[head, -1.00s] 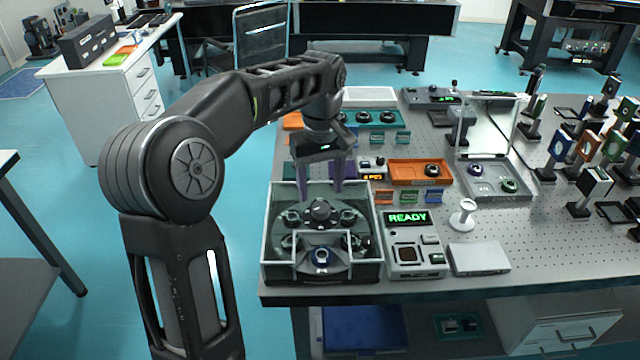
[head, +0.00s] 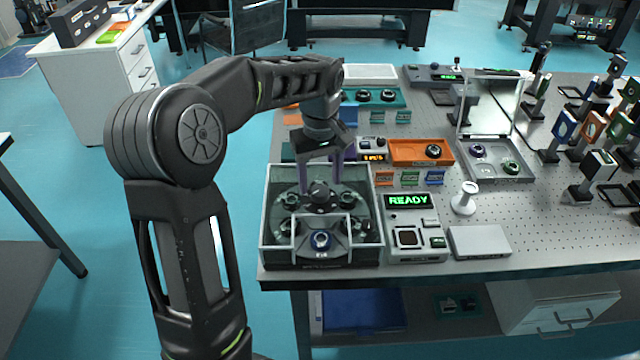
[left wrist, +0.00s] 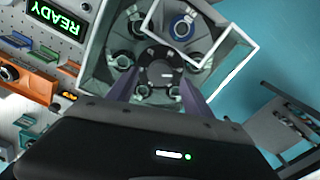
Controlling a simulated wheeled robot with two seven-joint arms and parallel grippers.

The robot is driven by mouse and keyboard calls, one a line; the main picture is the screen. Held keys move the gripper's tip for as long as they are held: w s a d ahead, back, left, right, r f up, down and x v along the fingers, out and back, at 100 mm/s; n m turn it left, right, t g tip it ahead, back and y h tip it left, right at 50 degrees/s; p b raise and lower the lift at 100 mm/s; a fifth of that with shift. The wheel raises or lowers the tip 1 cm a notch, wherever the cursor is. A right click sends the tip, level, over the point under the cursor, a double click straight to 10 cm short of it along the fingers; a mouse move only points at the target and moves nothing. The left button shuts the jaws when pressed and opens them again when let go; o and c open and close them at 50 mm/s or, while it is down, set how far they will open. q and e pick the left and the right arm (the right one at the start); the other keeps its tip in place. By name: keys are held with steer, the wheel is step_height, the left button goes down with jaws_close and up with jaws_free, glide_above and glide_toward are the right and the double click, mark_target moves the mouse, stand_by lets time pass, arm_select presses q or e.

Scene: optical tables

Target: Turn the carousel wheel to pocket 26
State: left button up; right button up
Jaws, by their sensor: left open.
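The carousel (head: 269,245) stands at the front left of the optical table, a clear-walled box with a dark wheel (head: 345,225) inside. The wheel has a dark central hub (head: 319,193) and several pockets around it holding round parts. A blue-ringed part (head: 320,240) sits in the pocket at the front opening; the pocket number is too small to read. My left gripper (head: 328,177) is open and points down over the rear of the wheel, by the hub. In the left wrist view its purple fingers (left wrist: 158,92) stand apart on either side of the hub (left wrist: 160,68). My right gripper is not in view.
A control box with a green READY display (head: 408,200) stands right of the carousel. An orange tray (head: 405,152), a white stand (head: 464,198) and a flat grey box (head: 480,241) lie further right. The carousel's clear walls surround the wheel.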

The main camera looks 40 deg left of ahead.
mark_target(320, 204)
arm_select(q)
steer(key=shift+f, duration=1.35)
jaws_close()
